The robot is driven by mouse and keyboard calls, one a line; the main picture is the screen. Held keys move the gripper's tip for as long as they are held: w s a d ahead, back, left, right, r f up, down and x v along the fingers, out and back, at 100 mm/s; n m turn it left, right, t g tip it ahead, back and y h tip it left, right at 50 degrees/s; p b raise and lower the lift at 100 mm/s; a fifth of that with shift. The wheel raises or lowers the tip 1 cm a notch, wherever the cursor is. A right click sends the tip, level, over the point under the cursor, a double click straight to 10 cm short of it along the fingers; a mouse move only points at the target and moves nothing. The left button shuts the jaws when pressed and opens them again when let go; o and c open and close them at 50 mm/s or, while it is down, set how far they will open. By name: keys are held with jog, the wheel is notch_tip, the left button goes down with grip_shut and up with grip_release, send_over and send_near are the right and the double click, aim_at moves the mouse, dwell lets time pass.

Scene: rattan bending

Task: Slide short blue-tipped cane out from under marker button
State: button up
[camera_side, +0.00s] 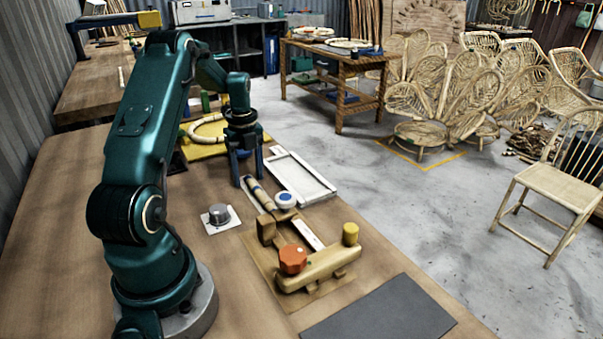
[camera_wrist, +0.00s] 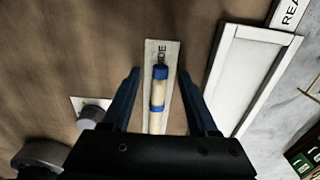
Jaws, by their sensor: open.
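The short cane (camera_wrist: 158,96) is pale with blue bands. It lies on a light strip (camera_wrist: 160,48) with dark lettering. In the side view the cane (camera_side: 262,198) runs from below my gripper toward the wooden jig. A white round button with a blue top (camera_side: 286,199) sits close beside the cane's far part; I cannot tell whether it touches or covers the cane. My gripper (camera_side: 248,182) is open above the cane's near end. In the wrist view its fingers (camera_wrist: 159,73) stand on either side of the cane, with gaps.
A wooden jig (camera_side: 318,268) with an orange knob (camera_side: 293,258) stands in front. A grey knob on a white plate (camera_side: 219,214) is to the left. A white tray (camera_side: 318,190) lies to the right. A dark mat (camera_side: 380,312) and bare table (camera_side: 75,230) are clear.

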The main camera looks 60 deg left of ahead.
notch_tip(320, 180, up, 5)
jog(key=shift+f, duration=0.1)
dwell(0.4)
